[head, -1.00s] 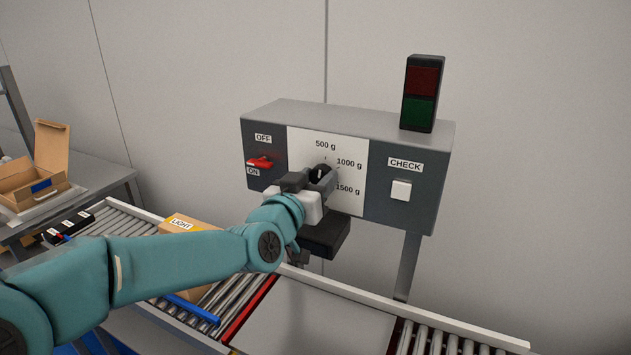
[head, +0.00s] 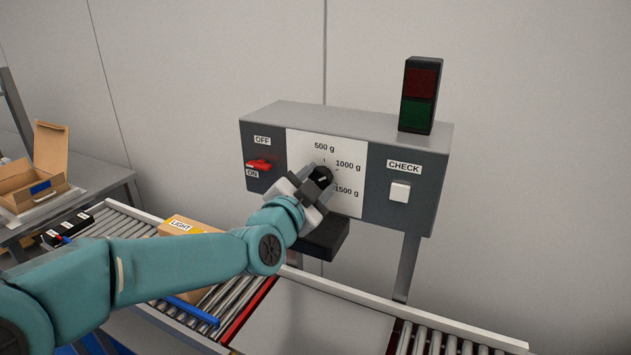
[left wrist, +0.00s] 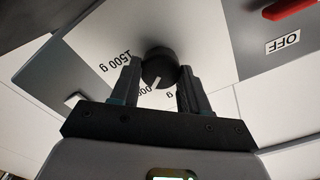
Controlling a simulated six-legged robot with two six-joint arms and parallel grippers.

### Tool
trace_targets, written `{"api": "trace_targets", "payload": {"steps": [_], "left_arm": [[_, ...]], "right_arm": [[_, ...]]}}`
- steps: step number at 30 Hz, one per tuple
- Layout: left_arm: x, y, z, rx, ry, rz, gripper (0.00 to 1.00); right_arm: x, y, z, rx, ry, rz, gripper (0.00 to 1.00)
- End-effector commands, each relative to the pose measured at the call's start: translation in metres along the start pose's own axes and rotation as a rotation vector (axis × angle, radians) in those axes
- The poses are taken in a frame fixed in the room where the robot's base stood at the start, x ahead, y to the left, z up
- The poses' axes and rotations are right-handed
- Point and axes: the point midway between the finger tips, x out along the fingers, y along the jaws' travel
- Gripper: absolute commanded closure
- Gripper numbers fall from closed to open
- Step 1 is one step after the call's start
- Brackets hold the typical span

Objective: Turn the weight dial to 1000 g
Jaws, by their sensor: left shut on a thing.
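The weight dial is a round black knob (head: 323,174) with a white pointer line, on the white panel (head: 345,202) marked 500 g, 1000 g and 1500 g. My left gripper (head: 317,182) is shut on the knob and partly hides it in the head view. In the left wrist view the knob (left wrist: 159,66) sits between the two fingers of the gripper (left wrist: 158,82). Its white line points toward the 1000 g label (left wrist: 152,93), which is partly hidden by the gripper. My right gripper is not in view.
Left of the dial is a red switch (head: 259,165) between OFF and ON. Right of it is a white CHECK button (head: 400,191). A lamp box (head: 418,95) stands on top. Below runs a roller conveyor (head: 130,222) with a LIGHT box (head: 188,224).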

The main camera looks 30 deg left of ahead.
Motion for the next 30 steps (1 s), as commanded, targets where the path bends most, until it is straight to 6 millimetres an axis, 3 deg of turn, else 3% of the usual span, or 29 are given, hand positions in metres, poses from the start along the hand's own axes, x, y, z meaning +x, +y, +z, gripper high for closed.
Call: {"api": "trace_targets", "payload": {"steps": [22,23,24,25,30], "left_arm": [[0.0003,-0.0007,0.0006,0.083,-0.001,-0.003,0.85],[0.0002,-0.0007,0.0006,0.083,-0.001,-0.003,0.48],[0.0002,-0.0006,0.0006,0.083,-0.001,-0.003,0.35],[0.0002,-0.0006,0.0005,0.083,-0.001,-0.002,0.29],[0.0001,-0.0004,0.0004,0.083,-0.001,-0.002,0.29]], "right_arm": [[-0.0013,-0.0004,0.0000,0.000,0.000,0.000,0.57],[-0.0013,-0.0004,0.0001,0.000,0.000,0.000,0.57],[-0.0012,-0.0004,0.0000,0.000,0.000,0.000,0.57],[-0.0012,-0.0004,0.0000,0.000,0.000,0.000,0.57],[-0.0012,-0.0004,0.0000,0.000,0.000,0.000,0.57]]}}
